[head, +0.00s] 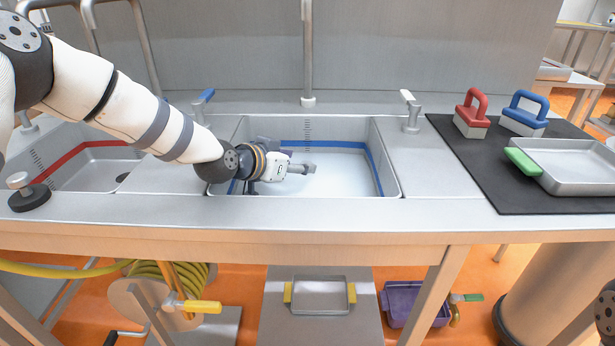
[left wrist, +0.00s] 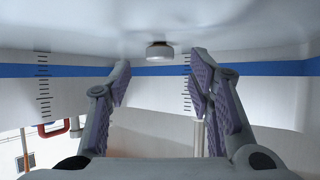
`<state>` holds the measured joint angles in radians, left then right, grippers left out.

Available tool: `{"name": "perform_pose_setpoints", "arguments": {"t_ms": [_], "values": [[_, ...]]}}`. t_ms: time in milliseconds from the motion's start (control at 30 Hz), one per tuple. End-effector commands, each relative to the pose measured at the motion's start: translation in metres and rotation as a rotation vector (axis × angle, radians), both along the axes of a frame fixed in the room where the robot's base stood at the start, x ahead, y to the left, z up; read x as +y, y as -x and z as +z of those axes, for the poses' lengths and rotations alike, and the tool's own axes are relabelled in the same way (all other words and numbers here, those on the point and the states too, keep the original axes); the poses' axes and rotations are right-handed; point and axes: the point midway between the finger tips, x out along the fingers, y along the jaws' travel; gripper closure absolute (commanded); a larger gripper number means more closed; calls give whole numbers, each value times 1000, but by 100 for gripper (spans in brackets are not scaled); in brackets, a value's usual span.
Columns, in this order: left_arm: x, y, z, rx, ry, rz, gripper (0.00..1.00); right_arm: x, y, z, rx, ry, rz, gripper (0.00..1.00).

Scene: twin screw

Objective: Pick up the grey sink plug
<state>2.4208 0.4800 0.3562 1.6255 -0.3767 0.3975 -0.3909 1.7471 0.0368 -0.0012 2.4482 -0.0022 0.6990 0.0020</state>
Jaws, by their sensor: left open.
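In the left wrist view, which is upside down, a small pale grey plug knob (left wrist: 160,53) with a darker base stands on the sink floor. It lies ahead of my left gripper (left wrist: 160,75), between the lines of its two fingers. The fingers are open and apart from it. Another plug, with a black disc (head: 30,199) and pale grey knob, sits on the counter by the left sink. My right gripper is out of view.
The sink walls with a blue stripe (head: 376,170) surround my left gripper. A tap pipe (head: 308,50) stands behind. On the right, a black mat (head: 465,165) holds red (head: 472,112) and blue (head: 525,113) handled blocks and a metal tray (head: 575,188).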

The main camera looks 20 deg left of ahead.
Motion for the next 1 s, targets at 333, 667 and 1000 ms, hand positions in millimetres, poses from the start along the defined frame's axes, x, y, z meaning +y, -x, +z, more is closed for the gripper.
{"name": "perform_pose_setpoints", "arguments": {"t_ms": [333,667,1000], "values": [[-14,-43,-27,3,0,0,52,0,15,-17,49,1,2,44],[-14,-42,-25,1,0,-1,91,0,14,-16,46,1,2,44],[-14,-42,-24,2,0,-1,100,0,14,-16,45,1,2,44]]}}
